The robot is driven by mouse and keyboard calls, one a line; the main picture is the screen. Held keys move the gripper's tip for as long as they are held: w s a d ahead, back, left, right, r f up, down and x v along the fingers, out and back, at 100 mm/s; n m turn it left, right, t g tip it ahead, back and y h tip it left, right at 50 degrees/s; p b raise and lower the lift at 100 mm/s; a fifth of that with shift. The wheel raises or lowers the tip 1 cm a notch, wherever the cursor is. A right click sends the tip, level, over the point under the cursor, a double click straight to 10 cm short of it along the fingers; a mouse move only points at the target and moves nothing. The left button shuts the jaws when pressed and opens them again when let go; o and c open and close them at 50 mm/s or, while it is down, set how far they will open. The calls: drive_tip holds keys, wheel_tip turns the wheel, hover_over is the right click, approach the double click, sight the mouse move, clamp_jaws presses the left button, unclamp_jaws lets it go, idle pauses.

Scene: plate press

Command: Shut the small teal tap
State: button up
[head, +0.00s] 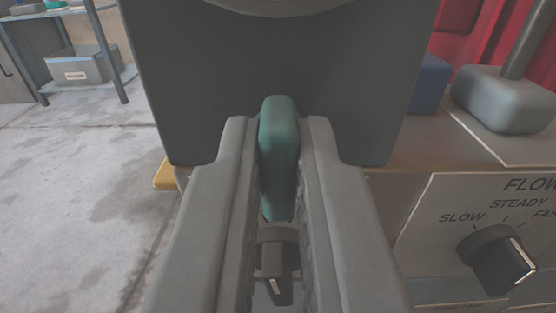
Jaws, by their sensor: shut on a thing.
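The small teal tap (279,150) shows in the middle of the head view as a rounded upright lever. My gripper (280,145) comes in from the bottom of the view, with one finger on each side of the lever. The fingers are shut on the teal tap. The lever's top shows a little beyond the fingertips. What the lever is mounted on is largely hidden by the fingers.
A large dark grey block (190,80) stands just behind the tap. Below is a black knob (275,270). A flow dial (497,258) sits on a panel at right. A grey block with a post (505,100) and a blue block (430,84) stand behind. Open floor (70,200) lies left.

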clamp_jaws()
drive_tip(key=m, duration=0.4)
drive_tip(key=shift+d, duration=0.1)
drive_tip(key=m, duration=0.9)
drive_tip(key=shift+d+m, duration=0.1)
drive_tip(key=shift+m, duration=0.2)
drive_tip(key=shift+f+m, duration=0.15)
drive_tip(key=shift+m, duration=1.95)
drive_tip(key=o, duration=0.7)
unclamp_jaws()
drive_tip(key=shift+c, duration=0.2)
